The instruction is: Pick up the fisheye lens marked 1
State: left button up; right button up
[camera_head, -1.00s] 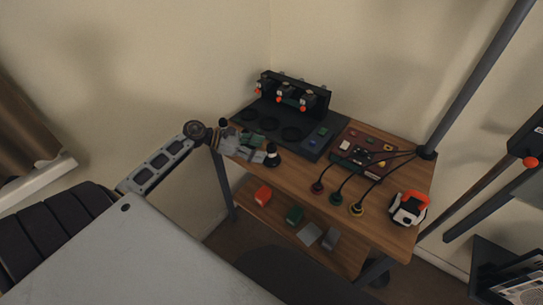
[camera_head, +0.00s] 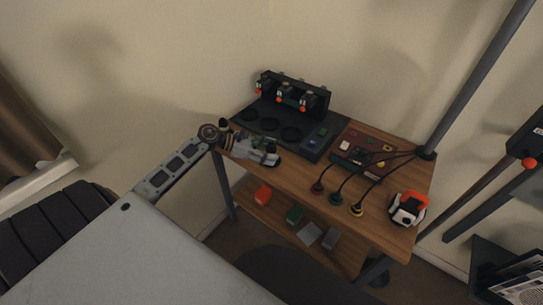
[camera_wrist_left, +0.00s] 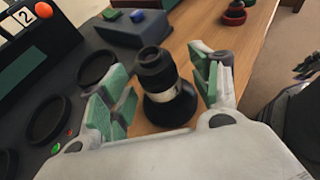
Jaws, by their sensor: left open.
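My left gripper (camera_head: 262,152) is open at the left end of the wooden table. In the left wrist view, its green-padded fingers (camera_wrist_left: 162,88) stand on either side of a black lens (camera_wrist_left: 158,62) with a silver band and a wide black base. The lens stands upright between the fingers, with visible gaps on both sides. No number shows on it, so I cannot tell whether it is the one marked 1. In the head view the gripper mostly hides this lens.
A black rack (camera_head: 295,92) with orange-tipped holders stands at the back. A dark board with round recesses (camera_head: 268,124) lies before it; a plate marked 2 (camera_wrist_left: 24,16) shows at the wrist view's upper left. A dark red tray (camera_head: 362,150), cabled round pieces (camera_head: 337,199) and a white-orange device (camera_head: 408,208) lie rightward.

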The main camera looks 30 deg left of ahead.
pick_arm(q)
jog(key=shift+w+d+f, duration=0.2)
jog(key=shift+w+d, duration=0.1)
jog(key=shift+d, duration=0.05)
jog(key=shift+c, duration=0.2)
jog(key=shift+s, duration=0.1)
jog(key=c, duration=1.3)
